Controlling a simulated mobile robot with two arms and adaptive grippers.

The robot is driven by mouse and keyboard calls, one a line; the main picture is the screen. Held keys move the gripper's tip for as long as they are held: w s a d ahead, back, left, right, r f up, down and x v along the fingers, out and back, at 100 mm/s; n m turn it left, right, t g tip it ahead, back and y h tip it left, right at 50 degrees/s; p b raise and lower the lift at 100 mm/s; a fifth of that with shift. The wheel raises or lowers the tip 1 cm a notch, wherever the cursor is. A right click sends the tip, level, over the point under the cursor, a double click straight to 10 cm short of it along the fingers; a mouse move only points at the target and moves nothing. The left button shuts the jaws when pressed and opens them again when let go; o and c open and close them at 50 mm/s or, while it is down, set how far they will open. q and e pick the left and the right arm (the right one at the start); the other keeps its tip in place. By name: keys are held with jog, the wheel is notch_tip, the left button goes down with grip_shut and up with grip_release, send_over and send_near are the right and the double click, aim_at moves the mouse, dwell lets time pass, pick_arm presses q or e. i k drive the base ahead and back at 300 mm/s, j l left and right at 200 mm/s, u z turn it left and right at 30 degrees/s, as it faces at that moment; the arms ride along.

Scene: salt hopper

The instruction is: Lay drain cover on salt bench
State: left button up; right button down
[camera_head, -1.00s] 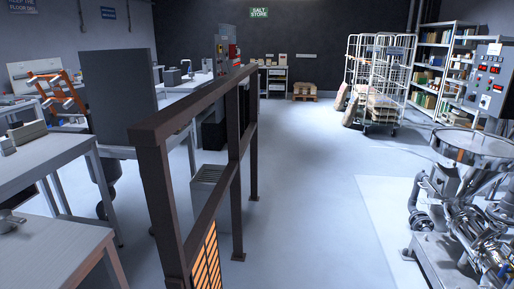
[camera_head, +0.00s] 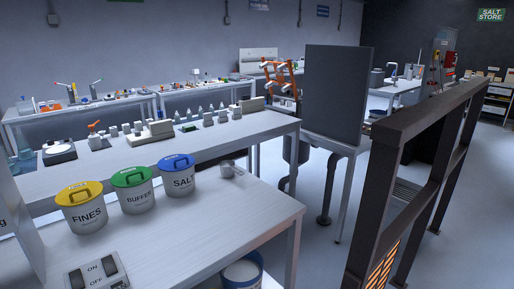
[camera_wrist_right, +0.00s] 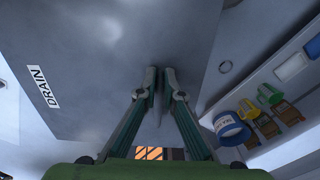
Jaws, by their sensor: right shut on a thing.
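The drain cover (camera_wrist_right: 85,50) looks to be the broad grey plate with a DRAIN label that fills much of the right wrist view. My right gripper (camera_wrist_right: 160,75) is shut on a thin upright part in front of the plate's face. The plate's far edges are partly out of frame. The head view shows neither gripper. In the head view a pale bench (camera_head: 225,215) at the front left carries tubs labelled FINES (camera_head: 83,212), BUFFER (camera_head: 136,195) and SALT (camera_head: 179,180). I cannot tell for sure that it is the salt bench.
A small metal cup (camera_head: 228,169) and an ON/OFF switch box (camera_head: 97,275) sit on that bench. Its right front top is bare. A brown rail frame (camera_head: 400,130) stands at the right. A dark upright panel (camera_head: 337,95) stands behind.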

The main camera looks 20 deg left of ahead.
aim_at(178, 236)
jog(key=u, duration=0.45)
jog(key=j+u, duration=0.15)
jog(key=u, duration=0.25)
jog(key=j+u, duration=0.1)
jog(key=u, duration=0.35)
jog(key=j+u, duration=0.1)
jog(key=u, duration=0.3)
jog(key=k, duration=0.05)
